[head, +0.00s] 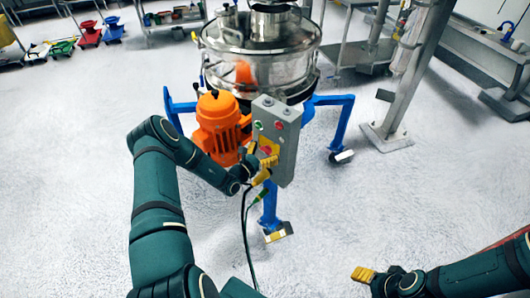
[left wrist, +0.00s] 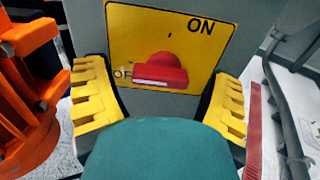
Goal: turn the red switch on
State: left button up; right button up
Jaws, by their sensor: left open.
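The red switch (left wrist: 162,68) is a knob on a yellow plate (left wrist: 190,45) marked ON at upper right and OFF at left, partly covered by the knob. Its flat handle lies nearly level, with its left end beside the OFF mark. The plate is on the front of a grey control box (head: 287,150), where my left gripper partly hides it in the head view. My left gripper (left wrist: 158,78) is open, its yellow fingers on either side of the switch with gaps between. My right gripper (head: 363,274) is low at the right, away from the box; its opening is unclear.
An orange motor (head: 220,125) stands just left of the box, beneath the steel sifter (head: 240,62). Blue legs (head: 340,122) spread around it. A dark cable (head: 245,235) hangs below the box. A steel post (head: 405,85) stands at right. The front floor is mostly clear.

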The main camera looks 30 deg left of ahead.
pick_arm(q)
jog(key=c, duration=1.2)
jog(key=shift+m, duration=0.4)
jog(key=m, duration=0.3)
jog(key=shift+r+m+p, duration=0.1)
jog(key=shift+m+p, duration=0.2)
jog(key=shift+p, duration=0.1)
jog(key=m, duration=0.4)
jog(key=shift+a+m, duration=0.1)
jog(key=shift+m, duration=0.2)
jog(key=m, duration=0.4)
jog(key=shift+r+m, duration=0.1)
jog(key=shift+m, duration=0.2)
jog(key=shift+r+m, duration=0.1)
jog(key=shift+m, duration=2.1)
